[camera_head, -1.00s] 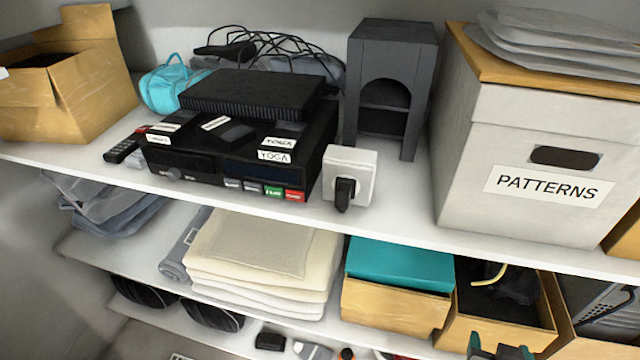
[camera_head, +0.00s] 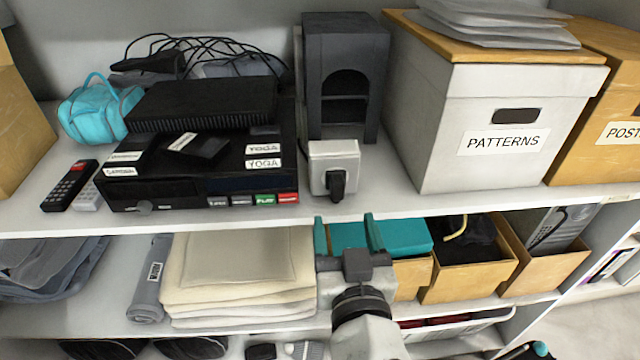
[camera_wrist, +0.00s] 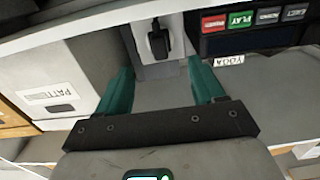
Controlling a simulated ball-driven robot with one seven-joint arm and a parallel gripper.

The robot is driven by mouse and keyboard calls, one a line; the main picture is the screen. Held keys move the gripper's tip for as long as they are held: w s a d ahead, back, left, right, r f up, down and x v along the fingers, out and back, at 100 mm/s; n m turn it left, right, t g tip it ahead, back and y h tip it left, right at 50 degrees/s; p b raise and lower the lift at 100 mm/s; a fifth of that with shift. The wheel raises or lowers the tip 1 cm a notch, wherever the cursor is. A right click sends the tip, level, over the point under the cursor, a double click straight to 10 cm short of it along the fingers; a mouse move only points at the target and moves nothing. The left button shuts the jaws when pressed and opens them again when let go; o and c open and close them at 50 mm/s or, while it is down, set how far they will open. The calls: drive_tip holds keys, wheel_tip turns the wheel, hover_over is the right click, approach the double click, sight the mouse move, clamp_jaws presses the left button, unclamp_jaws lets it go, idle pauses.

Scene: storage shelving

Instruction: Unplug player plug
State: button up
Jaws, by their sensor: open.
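The black plug (camera_head: 337,184) sits in the front of a white socket block (camera_head: 334,153) on the upper shelf, right of the black player (camera_head: 200,180). In the wrist view the plug (camera_wrist: 158,42) shows upside down on the white block (camera_wrist: 143,28), between and beyond the fingers. My gripper (camera_head: 345,222) is open and empty, with two teal fingers. In the head view it is below and in front of the plug, near the shelf's front edge. In the wrist view my gripper (camera_wrist: 163,82) points toward the block, apart from the plug.
A dark grey arched stand (camera_head: 343,60) is behind the block. The white PATTERNS box (camera_head: 500,110) stands to the right. Remotes (camera_head: 72,186) lie left of the player. The lower shelf holds folded cloths (camera_head: 240,280) and open boxes (camera_head: 470,280).

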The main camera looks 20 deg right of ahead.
sight(338, 194)
idle(0.3)
drive_tip(key=shift+p+x, duration=0.55)
drive_tip(key=shift+x, duration=4)
drive_tip(key=shift+f+b, duration=0.1)
drive_tip(key=shift+b, duration=0.45)
drive_tip(key=shift+c, duration=0.4)
clamp_jaws()
drive_tip(key=shift+s, duration=0.2)
drive_tip(key=shift+b+v, duration=0.7)
drive_tip(key=shift+v, duration=2.15)
